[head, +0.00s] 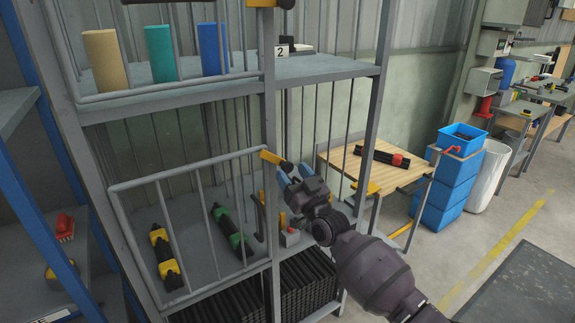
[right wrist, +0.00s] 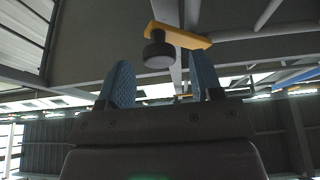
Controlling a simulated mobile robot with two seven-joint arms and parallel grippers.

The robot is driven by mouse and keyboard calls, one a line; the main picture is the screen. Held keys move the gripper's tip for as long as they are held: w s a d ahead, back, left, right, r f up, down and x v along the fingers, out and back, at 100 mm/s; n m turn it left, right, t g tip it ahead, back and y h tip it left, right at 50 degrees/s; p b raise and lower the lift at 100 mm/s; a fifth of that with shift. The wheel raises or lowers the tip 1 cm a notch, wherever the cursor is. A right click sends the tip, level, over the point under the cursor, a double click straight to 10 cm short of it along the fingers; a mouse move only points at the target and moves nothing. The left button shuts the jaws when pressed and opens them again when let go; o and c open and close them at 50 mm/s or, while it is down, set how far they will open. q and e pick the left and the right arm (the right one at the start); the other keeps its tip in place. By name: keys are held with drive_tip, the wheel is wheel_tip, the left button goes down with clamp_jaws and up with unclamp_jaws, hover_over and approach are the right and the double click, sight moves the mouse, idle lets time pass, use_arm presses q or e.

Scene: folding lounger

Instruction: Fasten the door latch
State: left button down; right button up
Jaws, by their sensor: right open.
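The door latch (head: 271,157) is a short yellow bar with a black knob at its right end. It sits by the post at the upper right corner of the lower barred door (head: 188,172). I cannot tell whether it overlaps the door frame. In the right wrist view the latch (right wrist: 190,38) and its knob (right wrist: 159,52) show beyond the fingers. My right gripper (head: 294,174) has blue fingers and is open, just below and right of the knob. The fingers also show in the right wrist view (right wrist: 162,80), with nothing held between them. My left gripper is out of view.
Another latch knob (head: 287,4) is above. A wooden table (head: 385,178) and blue crates (head: 452,180) stand right. Vertical rack posts (head: 377,75) flank my right arm.

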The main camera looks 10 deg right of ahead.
sight(289, 169)
drive_tip(key=shift+x, duration=1.55)
drive_tip(key=shift+c, duration=0.4)
clamp_jaws()
